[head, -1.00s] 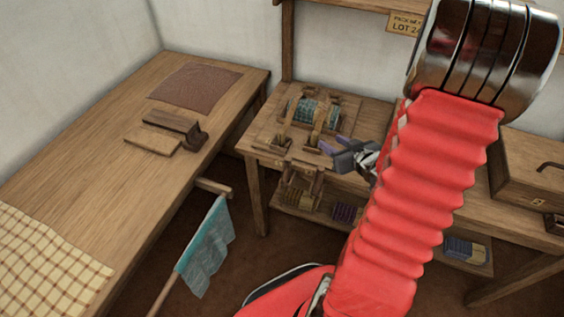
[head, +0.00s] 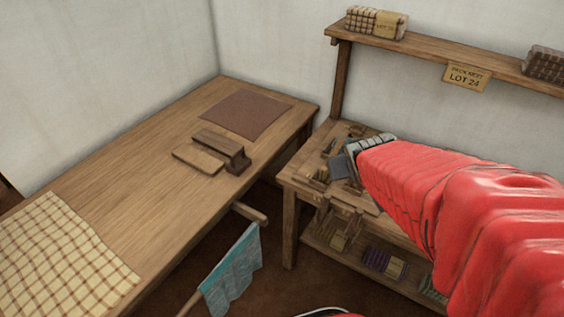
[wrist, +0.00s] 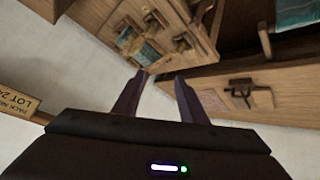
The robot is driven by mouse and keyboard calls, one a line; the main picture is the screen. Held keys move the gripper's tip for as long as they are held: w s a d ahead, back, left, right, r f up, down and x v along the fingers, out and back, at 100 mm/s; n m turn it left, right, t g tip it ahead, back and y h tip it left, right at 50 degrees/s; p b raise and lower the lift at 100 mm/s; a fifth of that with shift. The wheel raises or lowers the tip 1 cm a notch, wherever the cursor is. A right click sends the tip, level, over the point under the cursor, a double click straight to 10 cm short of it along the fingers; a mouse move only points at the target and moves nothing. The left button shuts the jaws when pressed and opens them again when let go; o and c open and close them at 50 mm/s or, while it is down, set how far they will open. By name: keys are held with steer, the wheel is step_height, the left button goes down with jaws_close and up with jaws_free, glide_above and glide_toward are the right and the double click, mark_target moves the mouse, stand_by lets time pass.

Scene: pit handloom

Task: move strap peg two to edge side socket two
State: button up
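The loom bench (head: 292,184) stands right of the long table in the head view, with small wooden fittings (head: 320,179) on it. In the wrist view the bench top (wrist: 119,35) carries a teal roll (wrist: 150,52) and small upright wooden pieces (wrist: 183,41). I cannot tell which of these is strap peg two or edge side socket two. My gripper (head: 341,165) is over the bench and hides part of its top. In the wrist view its two purple fingers (wrist: 160,77) stand apart with nothing between them. They appear clear of the bench pieces.
The long table (head: 130,215) holds a dark wooden block (head: 222,148), a flat board (head: 198,158), a brown mat (head: 245,113) and a checked cloth (head: 62,255). A teal cloth (head: 232,270) hangs in the gap. A wall shelf (head: 440,56) runs above the bench.

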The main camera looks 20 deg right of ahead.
steer(key=s+a+r+g+y, duration=0.1)
steer(key=s+a+r+y, duration=0.1)
steer(key=s+a, duration=0.4)
steer(key=s+a+r+n+g+y, duration=0.1)
steer(key=s+a+r+y, duration=0.1)
steer(key=s+a, duration=0.5)
steer(key=a+r, duration=0.1)
steer(key=a, duration=0.3)
steer(key=shift+a, duration=0.35)
